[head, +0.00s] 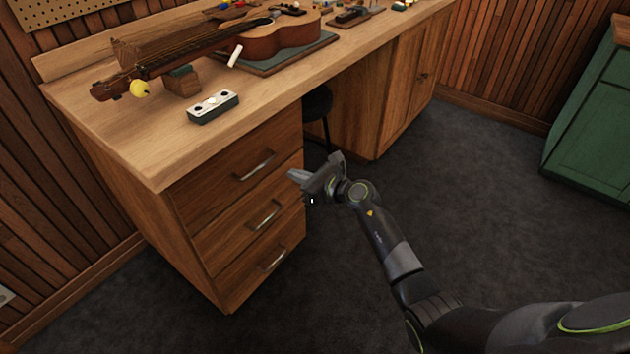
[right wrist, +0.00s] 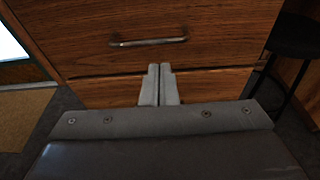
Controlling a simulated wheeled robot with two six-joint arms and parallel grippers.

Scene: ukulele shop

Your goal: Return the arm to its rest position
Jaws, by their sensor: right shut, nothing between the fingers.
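My right arm comes in from the lower right in the head view. Its gripper (head: 296,175) is in front of the wooden desk's drawer unit, off to the right of the drawer handles. In the right wrist view the two fingers of the right gripper (right wrist: 160,72) are together, with nothing between them. They point at a drawer front (right wrist: 215,45) and appear below its metal handle (right wrist: 148,42). I cannot tell how far the fingertips are from the drawer. My left gripper is not in view.
A dark stool (head: 318,102) stands in the knee space. A green cabinet (head: 590,130) is at right. Open floor (head: 480,200) lies between.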

